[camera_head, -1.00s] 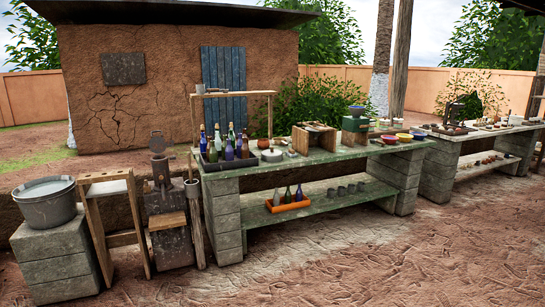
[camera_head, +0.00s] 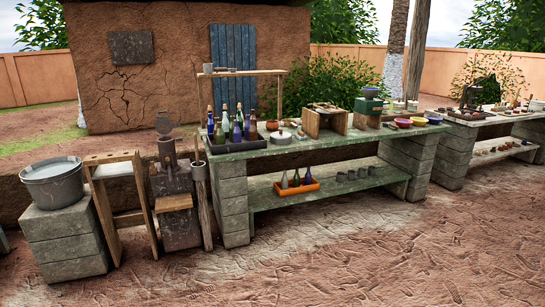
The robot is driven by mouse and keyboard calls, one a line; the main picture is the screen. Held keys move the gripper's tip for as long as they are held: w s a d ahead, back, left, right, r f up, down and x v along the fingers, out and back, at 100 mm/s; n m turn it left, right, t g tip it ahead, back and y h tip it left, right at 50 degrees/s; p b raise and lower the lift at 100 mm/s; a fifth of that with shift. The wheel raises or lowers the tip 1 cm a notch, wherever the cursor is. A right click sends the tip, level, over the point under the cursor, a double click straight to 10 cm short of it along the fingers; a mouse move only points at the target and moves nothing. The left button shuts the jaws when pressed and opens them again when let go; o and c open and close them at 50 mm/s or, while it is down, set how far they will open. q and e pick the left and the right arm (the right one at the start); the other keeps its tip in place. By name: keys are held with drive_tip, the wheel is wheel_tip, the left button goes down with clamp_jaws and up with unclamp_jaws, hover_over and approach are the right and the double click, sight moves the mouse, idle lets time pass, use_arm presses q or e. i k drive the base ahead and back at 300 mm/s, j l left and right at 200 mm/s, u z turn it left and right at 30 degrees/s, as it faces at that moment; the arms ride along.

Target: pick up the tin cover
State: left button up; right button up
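Neither of my grippers is in view. A low round grey metal piece (camera_head: 283,138), which may be the tin cover, lies on the green-grey worktable (camera_head: 345,141) towards its left end. It is too small for me to be sure what it is. It sits right of the bottle tray and left of a wooden box, with a small reddish-brown pot (camera_head: 271,125) just behind it.
A black tray (camera_head: 240,148) of bottles stands at the table's left end, with an open wooden box (camera_head: 326,121) farther right. A grey tub (camera_head: 54,184) on blocks and a wooden stand (camera_head: 122,200) are at left. The dirt ground (camera_head: 350,255) in front is clear.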

sight(280, 137)
drive_tip(key=i+l+z, duration=0.1)
drive_tip(key=i+z, duration=0.35)
drive_tip(key=i, duration=1.4)
